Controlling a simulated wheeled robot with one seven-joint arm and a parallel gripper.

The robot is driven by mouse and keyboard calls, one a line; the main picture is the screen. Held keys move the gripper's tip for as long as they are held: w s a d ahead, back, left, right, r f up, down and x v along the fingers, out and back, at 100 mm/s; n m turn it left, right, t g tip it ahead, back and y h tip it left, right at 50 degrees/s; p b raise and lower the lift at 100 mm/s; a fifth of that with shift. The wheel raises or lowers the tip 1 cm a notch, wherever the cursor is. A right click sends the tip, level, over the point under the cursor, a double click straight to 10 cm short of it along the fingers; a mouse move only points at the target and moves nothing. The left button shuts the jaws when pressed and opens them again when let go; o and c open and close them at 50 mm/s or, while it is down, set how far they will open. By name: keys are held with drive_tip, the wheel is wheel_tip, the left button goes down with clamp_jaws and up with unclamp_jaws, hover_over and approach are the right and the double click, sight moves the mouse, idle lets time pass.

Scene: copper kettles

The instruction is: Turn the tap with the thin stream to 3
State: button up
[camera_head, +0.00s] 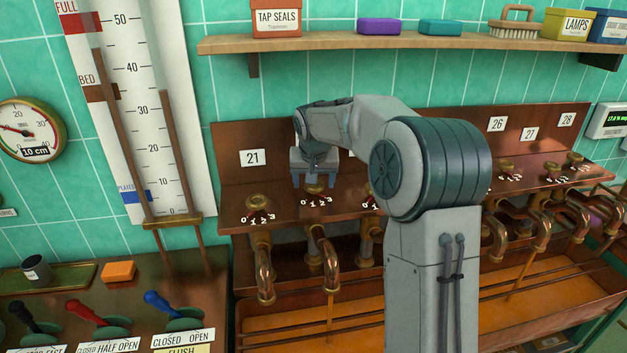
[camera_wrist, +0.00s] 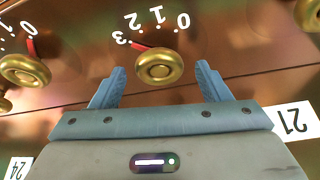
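The brass tap knob (camera_head: 315,188) second from the left stands on the copper panel. In the wrist view the same knob (camera_wrist: 159,66) is centred, and its red pointer is at the 3 of its 0–3 scale. My gripper (camera_wrist: 160,82) is open, with one blue finger on each side of this knob; the fingers look apart from it. In the head view my gripper (camera_head: 313,182) is directly over the knob. A narrow stream (camera_head: 330,308) falls from the copper spout (camera_head: 330,268) below it.
The left-end knob (camera_head: 257,202) is under label 21. A neighbouring knob (camera_wrist: 24,70) has its red pointer near 0. More knobs (camera_head: 506,167) and spouts stand to the right; my arm hides the middle ones. A shelf (camera_head: 400,41) runs above. Levers (camera_head: 165,303) stand at lower left.

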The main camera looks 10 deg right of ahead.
drive_tip(key=b+v, duration=0.1)
drive_tip(key=v, duration=1.3)
drive_tip(key=shift+w+f, duration=0.1)
drive_tip(key=shift+w, duration=0.05)
drive_tip(key=s+f, duration=0.5)
drive_tip(key=s, duration=0.5)
drive_tip(key=s+f+n+g, duration=0.1)
drive_tip(key=s+f, duration=0.4)
drive_tip(key=s, duration=0.6)
drive_tip(key=s+d+f+n, duration=0.1)
drive_tip(key=s+f, duration=0.4)
drive_tip(key=s, duration=0.6)
drive_tip(key=shift+s+f+y, duration=0.15)
drive_tip(key=shift+f+y, duration=0.1)
drive_tip(key=shift+y, duration=0.15)
drive_tip(key=shift+d, duration=0.1)
